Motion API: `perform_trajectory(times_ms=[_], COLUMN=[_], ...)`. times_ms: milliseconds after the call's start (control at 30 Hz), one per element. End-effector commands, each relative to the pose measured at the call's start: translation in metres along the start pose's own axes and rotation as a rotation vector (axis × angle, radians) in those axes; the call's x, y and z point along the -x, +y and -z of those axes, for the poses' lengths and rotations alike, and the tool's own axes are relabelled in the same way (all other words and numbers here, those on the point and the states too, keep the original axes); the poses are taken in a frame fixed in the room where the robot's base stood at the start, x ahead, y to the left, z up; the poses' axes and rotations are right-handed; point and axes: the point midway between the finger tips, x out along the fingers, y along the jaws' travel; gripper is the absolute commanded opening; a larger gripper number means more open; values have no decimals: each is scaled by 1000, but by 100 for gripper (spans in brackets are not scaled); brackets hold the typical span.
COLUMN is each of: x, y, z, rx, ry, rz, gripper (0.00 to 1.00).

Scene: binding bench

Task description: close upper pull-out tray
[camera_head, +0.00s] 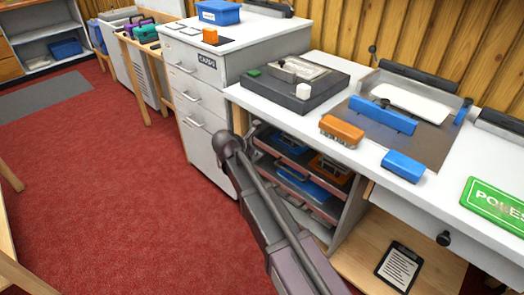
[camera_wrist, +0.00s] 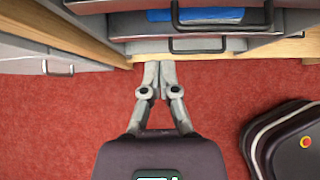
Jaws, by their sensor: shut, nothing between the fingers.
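Under the bench, an open bay holds a stack of grey pull-out trays. The upper pull-out tray (camera_head: 273,148) shows its front edge at the top of the bay, with dark and orange things in it. Lower trays (camera_head: 297,184) sit beneath, one with blue content. In the wrist view, grey tray fronts (camera_wrist: 190,46) with dark bar handles cross the top; I cannot tell which tray each belongs to. My gripper (camera_wrist: 160,66) is shut and empty, its fingertips close to the bay's lower wooden edge.
A white drawer cabinet (camera_head: 200,98) stands left of the bay. The bench top (camera_head: 340,165) holds a dark press, an orange brush and blue blocks. A wooden lower shelf (camera_head: 370,260) carries a dark tablet-like panel. Red carpet (camera_head: 110,180) in front is open.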

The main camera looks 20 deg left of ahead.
Motion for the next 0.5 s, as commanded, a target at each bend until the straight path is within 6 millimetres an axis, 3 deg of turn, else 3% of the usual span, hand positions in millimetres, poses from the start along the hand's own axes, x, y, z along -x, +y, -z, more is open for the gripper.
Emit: perform_trajectory(times_ms=[200,500], x=[17,20], y=[0,0], z=[-1,0], rx=[-1,-2], ry=[0,0], rz=[0,0], gripper=[0,0])
